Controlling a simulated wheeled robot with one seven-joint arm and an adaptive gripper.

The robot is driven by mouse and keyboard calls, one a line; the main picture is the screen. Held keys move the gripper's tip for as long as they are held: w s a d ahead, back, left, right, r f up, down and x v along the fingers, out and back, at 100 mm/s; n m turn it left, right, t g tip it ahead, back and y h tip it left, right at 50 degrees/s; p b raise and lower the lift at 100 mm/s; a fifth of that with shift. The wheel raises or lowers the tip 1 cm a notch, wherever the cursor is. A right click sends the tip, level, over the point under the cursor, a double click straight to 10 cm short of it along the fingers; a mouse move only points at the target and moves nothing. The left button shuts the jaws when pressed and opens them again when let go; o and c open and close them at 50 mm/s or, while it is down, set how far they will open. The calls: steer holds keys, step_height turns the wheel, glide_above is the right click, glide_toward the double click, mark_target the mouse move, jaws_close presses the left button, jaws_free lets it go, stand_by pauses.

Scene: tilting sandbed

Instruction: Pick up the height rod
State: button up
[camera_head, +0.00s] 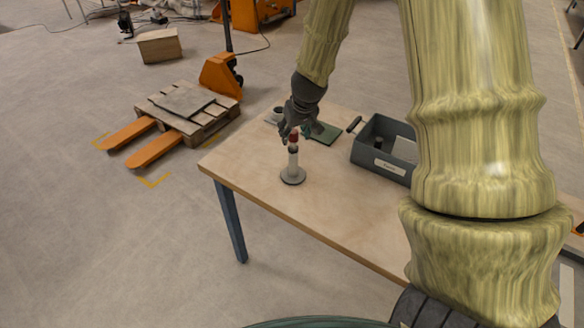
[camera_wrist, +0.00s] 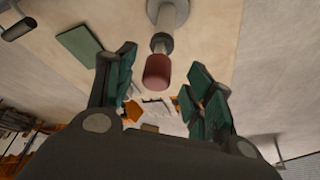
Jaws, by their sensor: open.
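The height rod (camera_head: 292,162) stands upright on its round base on the wooden table (camera_head: 330,219). It is a pale post with a dark band and a dark red top. In the wrist view its red top (camera_wrist: 158,72) shows between and beyond the finger tips, with the pale post and base above it in the picture. My gripper (camera_head: 292,132) is at the rod's top in the head view, with its fingers pointing down. In the wrist view my gripper (camera_wrist: 160,85) has its fingers apart on either side of the red top, with gaps visible on both sides.
A dark grey bin (camera_head: 378,156) with a label stands on the table at right. A green flat pad (camera_head: 325,133) lies behind the rod. A small grey round item (camera_head: 277,115) sits near the back edge. A pallet (camera_head: 190,108) on an orange pallet jack is on the floor at left.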

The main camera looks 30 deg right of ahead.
mark_target(293, 163)
steer(key=shift+x, duration=1)
steer(key=shift+w+f, duration=0.15)
steer(key=shift+f, duration=0.15)
steer(key=shift+p+x, duration=0.95)
steer(key=shift+x, duration=1.5)
steer(key=shift+w+d+r, duration=0.1)
steer(key=shift+w+d, duration=0.05)
steer(key=shift+c, duration=0.2)
jaws_close()
